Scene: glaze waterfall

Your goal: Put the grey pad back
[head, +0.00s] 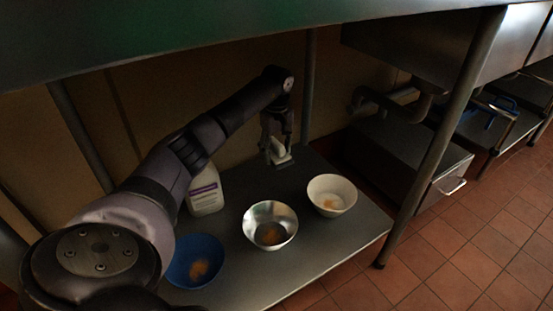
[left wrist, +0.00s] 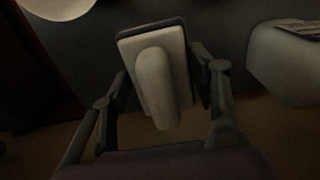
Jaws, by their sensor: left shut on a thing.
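My left gripper (head: 276,138) is shut on the grey pad (head: 281,157), a small pale block above the back of the metal shelf. In the left wrist view the pad (left wrist: 157,82) shows as a light plate with a rounded grip on it and a dark layer along its edge. The fingers of my left gripper (left wrist: 160,95) stand on both sides of it. In the head view the fingers partly hide the pad, and I cannot tell whether it touches the shelf. My right gripper is not in view.
The metal shelf (head: 345,238) holds a blue bowl (head: 183,272), a steel bowl (head: 284,217) and a white bowl (head: 348,190), each with some contents. A white jug (head: 206,197) stands behind my left arm. A shelf leg (head: 440,140) rises at the right; another deck lies above.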

